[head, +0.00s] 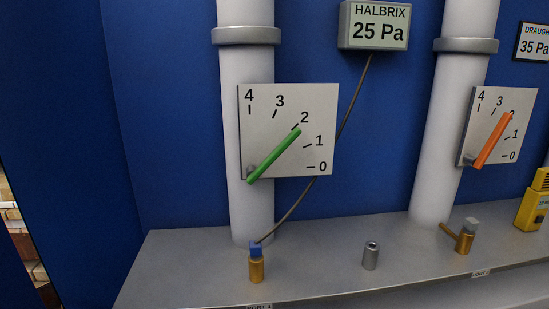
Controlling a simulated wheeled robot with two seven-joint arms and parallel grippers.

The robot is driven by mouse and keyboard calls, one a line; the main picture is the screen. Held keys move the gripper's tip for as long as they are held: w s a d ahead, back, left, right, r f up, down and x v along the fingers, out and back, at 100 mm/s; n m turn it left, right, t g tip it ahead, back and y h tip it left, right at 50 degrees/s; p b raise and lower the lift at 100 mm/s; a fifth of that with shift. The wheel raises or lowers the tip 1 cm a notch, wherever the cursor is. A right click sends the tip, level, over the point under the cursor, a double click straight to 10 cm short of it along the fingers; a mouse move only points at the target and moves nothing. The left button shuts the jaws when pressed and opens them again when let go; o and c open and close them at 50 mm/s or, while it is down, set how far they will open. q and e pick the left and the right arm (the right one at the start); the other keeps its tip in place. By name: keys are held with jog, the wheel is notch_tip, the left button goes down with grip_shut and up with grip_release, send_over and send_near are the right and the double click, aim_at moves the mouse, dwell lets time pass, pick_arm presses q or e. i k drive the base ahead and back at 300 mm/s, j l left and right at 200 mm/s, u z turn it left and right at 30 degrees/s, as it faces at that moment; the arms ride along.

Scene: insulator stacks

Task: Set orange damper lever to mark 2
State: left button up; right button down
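The orange damper lever (493,141) is on the right scale plate (487,105), fixed to the right white duct. It pivots at the plate's lower left and slants up to the right. Its tip covers part of the number 2. The scale runs from 0 at the lower right to 4 at the top left. A green lever (274,156) on the left scale plate (260,110) also points close to its mark 2. Neither of my grippers shows in the head view.
A grey shelf (320,250) runs below the ducts. On it stand a blue-capped brass fitting (256,263), a grey cylinder (371,256) and a brass valve (465,238). A cable hangs from the 25 Pa display (377,27). A yellow device (534,205) is at the right edge.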

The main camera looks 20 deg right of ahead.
aim_at(478, 163)
jog(key=z, duration=2.05)
